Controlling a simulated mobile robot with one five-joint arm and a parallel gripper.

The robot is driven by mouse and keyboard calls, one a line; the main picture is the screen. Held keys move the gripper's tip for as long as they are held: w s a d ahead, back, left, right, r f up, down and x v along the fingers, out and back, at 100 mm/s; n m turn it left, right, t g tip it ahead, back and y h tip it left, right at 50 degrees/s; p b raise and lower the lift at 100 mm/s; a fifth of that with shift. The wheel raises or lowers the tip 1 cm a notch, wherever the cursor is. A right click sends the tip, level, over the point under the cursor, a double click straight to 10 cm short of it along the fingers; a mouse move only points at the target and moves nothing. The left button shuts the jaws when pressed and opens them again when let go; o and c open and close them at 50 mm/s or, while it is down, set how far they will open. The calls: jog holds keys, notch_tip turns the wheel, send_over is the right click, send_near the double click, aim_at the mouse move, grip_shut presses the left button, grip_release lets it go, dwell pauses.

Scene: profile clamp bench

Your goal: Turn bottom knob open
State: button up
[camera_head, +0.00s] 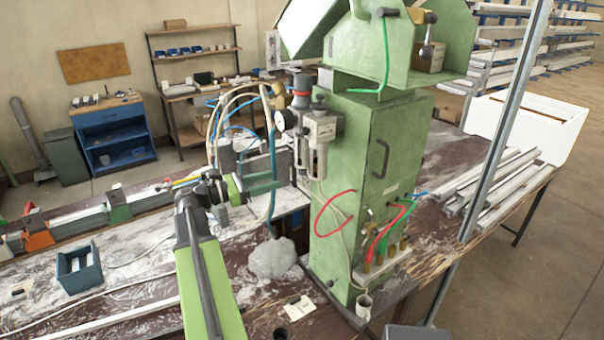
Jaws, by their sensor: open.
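The green machine cabinet (372,170) stands on the bench right of centre. I cannot tell for sure which part is the bottom knob. My gripper (273,182) is left of the cabinet and below the air unit. Its fingers are apart and empty, pointing right, and touch no knob that I can see.
Pale hoses (226,105) hang close behind my gripper. A grey powder heap (272,259) lies on the bench below it. A metal post (507,120) rises at the right. A blue-grey bin (79,270) and a clamp rail (75,229) are at the left.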

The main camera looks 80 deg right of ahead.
aim_at(303, 172)
jog(key=x, duration=1.1)
jog(key=shift+s+d, duration=0.25)
jog(key=shift+s, duration=0.05)
jog(key=shift+c, duration=0.5)
grip_shut()
